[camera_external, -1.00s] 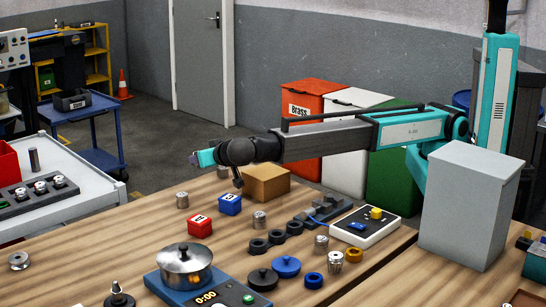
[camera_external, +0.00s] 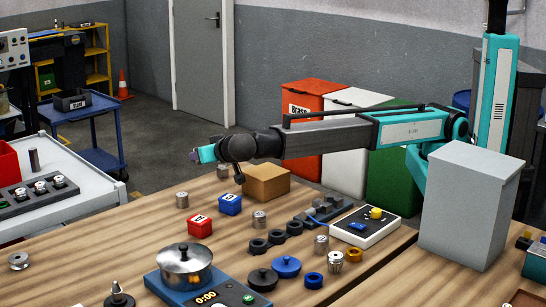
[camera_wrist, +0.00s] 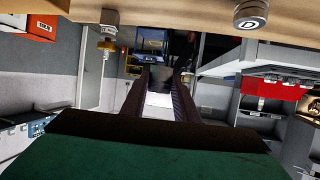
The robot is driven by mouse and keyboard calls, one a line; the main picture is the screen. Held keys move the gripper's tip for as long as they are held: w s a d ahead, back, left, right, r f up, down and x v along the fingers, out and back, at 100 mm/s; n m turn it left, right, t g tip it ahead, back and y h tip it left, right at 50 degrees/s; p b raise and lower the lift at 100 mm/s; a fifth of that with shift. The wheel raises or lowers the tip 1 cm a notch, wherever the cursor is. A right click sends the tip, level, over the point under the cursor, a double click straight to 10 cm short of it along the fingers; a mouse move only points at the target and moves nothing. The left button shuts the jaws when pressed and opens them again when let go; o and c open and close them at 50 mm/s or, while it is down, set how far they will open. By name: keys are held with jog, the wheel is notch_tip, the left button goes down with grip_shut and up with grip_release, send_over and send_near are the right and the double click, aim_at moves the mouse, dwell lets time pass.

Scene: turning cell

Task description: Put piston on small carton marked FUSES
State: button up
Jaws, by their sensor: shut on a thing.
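My gripper (camera_wrist: 160,74) is shut on a grey piece (camera_wrist: 160,80), seemingly the piston, whose shape is partly hidden by the fingers. In the external view my gripper (camera_external: 195,156) is level, above the table's far edge and pointing left. The held piece is too small there to make out. A plain brown carton (camera_external: 268,184) stands just right of and below my wrist. No FUSES mark is readable on it, so I cannot tell whether it is the named one.
Similar metal cylinders (camera_external: 182,200) (camera_external: 259,220) stand on the table. A red box (camera_external: 199,225) and a blue box (camera_external: 229,204) are in front of the carton. A pot (camera_external: 185,265), dark rings (camera_external: 276,237) and a grey box (camera_external: 470,205) stand nearer. Some wood is bare at left.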

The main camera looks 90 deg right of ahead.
jog(key=s+d+r+n+t+y+b, duration=0.1)
jog(key=s+d+r+b, duration=0.15)
jog(key=s, duration=0.55)
jog(key=s+d+r+n+t+y+b, duration=0.1)
jog(key=s+d+r+b, duration=0.15)
jog(key=s, duration=0.55)
jog(key=s+d+f+n+t+y+b, duration=0.1)
jog(key=s+f+n+y+b, duration=0.1)
jog(key=s+b, duration=1.5)
jog(key=shift+s+f+n+t+b, duration=0.3)
jog(key=shift+s+f+n+b, duration=0.1)
jog(key=shift+s, duration=0.75)
jog(key=shift+w+d+r+p, duration=0.1)
jog(key=shift+w+r+p, duration=0.05)
jog(key=shift+p, duration=0.15)
